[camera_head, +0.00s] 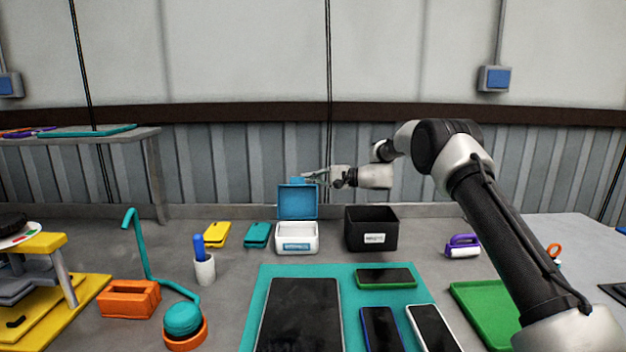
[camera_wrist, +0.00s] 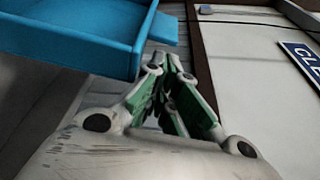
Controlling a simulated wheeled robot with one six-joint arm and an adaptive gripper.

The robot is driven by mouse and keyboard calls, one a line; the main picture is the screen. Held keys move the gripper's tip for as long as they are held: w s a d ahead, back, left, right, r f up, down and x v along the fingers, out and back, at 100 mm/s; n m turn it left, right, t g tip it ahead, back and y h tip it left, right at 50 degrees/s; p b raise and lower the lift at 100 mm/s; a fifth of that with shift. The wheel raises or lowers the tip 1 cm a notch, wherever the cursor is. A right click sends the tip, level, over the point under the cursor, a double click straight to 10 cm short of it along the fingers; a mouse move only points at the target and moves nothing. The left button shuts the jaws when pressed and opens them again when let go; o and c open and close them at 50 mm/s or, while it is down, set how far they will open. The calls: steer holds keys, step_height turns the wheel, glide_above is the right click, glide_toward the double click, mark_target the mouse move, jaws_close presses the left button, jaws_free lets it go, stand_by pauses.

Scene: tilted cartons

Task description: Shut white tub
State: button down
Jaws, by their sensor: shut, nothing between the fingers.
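The white tub (camera_head: 297,241) stands on the grey bench with a blue label on its front. Its blue lid (camera_head: 297,203) stands upright at the back, open, with a small tab on its top edge. My gripper (camera_head: 305,178) is shut and empty, at the height of the lid's top edge, by the tab. In the wrist view my gripper (camera_wrist: 166,85) shows its closed fingers beside the blue lid (camera_wrist: 85,35), which fills the upper left. I cannot tell whether the fingers touch the lid.
A black box (camera_head: 371,232) stands right of the tub. A teal case (camera_head: 257,235) and a yellow case (camera_head: 217,235) lie to its left. A teal mat (camera_head: 349,318) with phones and a tablet lies in front. A white cup (camera_head: 204,269) holds a blue item.

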steer(key=shift+s+r, duration=0.2)
steer(key=shift+s, duration=0.3)
steer(key=shift+s, duration=0.1)
steer(key=s+r+n+y, duration=0.2)
steer(key=s+n+y, duration=0.1)
steer(key=s+n, duration=0.7)
steer(key=s+f, duration=0.8)
steer(key=s, duration=0.3)
steer(key=shift+f+m+t, duration=0.3)
steer(key=shift+w, duration=0.1)
stand_by(0.5)
